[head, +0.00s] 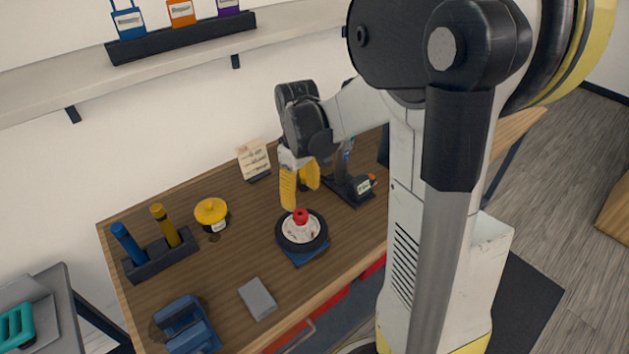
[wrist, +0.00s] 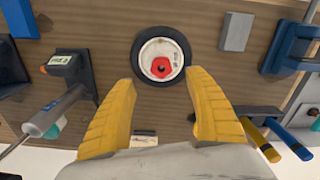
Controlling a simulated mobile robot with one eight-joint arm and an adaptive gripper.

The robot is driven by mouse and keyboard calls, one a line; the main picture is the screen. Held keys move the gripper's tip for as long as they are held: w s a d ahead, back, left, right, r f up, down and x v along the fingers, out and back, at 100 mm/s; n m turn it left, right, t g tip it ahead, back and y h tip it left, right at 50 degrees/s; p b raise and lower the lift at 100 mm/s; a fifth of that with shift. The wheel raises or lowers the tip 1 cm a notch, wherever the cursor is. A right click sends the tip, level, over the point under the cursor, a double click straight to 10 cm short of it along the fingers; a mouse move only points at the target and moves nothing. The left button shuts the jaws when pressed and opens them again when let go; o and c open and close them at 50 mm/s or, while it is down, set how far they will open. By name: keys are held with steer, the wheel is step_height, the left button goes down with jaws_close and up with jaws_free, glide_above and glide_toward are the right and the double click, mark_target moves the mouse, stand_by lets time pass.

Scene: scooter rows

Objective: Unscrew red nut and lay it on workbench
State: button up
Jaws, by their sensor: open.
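The red nut (head: 300,215) sits at the centre of a small wheel (head: 312,243) with a black tyre and a pale hub. The wheel lies flat on a blue base on the wooden workbench (head: 235,250). The nut also shows in the wrist view (wrist: 161,67), hexagonal with a dark centre hole. My gripper (head: 299,190) has two yellow fingers, apart and empty, and is above and just behind the nut in the head view. In the wrist view my gripper (wrist: 165,90) has its fingers spread, with the nut beyond their tips, not between them.
A yellow-lidded jar (head: 211,213), a rack with blue and yellow handles (head: 160,258), a grey block (head: 257,298) and a blue clamp-like tool (head: 185,325) stand around the wheel. A dark tool (head: 350,188) and a note card (head: 254,158) are behind. Bare bench lies left of the wheel.

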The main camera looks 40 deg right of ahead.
mark_target(301, 217)
step_height(301, 217, down, 9)
steer(key=shift+a+f+b, duration=0.1)
steer(key=shift+a+b, duration=0.05)
steer(key=shift+b, duration=0.95)
steer(key=shift+c, duration=0.6)
steer(key=c, duration=1.1)
steer(key=shift+n, duration=0.8)
steer(key=shift+c, duration=0.2)
steer(key=o, duration=0.8)
steer(key=shift+n+b, duration=0.3)
steer(key=shift+n, duration=0.3)
steer(key=o, duration=0.4)
steer(key=shift+c, duration=0.2)
